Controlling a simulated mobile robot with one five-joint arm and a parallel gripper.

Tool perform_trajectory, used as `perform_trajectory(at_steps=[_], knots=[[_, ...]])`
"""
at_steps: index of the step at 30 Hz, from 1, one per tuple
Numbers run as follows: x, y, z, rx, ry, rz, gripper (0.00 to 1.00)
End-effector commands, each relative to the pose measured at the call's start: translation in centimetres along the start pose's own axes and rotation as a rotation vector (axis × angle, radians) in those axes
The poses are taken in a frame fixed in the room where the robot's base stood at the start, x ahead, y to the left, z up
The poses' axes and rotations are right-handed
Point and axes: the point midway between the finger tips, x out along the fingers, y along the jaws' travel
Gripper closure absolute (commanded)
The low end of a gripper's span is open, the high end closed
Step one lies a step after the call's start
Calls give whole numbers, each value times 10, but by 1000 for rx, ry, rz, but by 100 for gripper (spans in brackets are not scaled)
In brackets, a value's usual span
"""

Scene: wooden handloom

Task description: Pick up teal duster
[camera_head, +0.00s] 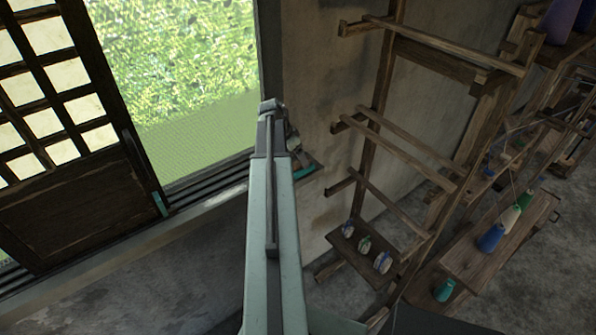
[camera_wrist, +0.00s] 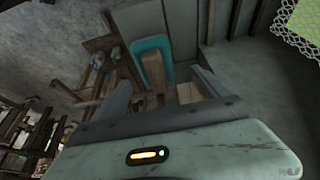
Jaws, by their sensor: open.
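The teal duster, a teal strip curving beside a tan wooden piece, shows in the wrist view (camera_wrist: 151,48), at the top centre beyond my fingers. In the head view a teal part of it (camera_head: 304,172) shows at the end of a dark wooden ledge by the window corner, just right of and below my arm's end. In the wrist view my gripper (camera_wrist: 160,88) is open, with one finger left and one right of the duster, and nothing visible is held. In the head view my arm hides the fingertips and part of the ledge.
A wooden rack (camera_head: 400,150) with jutting bars stands right of my arm. Its low shelf (camera_head: 345,245) holds small spools. A plank with blue, white and green cones (camera_head: 490,238) is further right. A lattice door (camera_head: 70,200) stands at left. The floor at lower left is clear.

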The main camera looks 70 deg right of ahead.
Motion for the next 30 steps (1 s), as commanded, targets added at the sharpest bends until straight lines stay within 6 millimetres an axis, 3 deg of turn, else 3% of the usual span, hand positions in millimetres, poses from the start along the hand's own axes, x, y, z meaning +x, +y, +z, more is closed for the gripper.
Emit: perform_trajectory(at_steps=[10,17,18,25,30], knots=[[51,4,5,-2,0,0,15],[50,4,3,-3,0,-1,15],[49,4,3,-3,0,-1,18],[49,4,3,-3,0,-1,82],[49,3,3,-4,0,-1,82]])
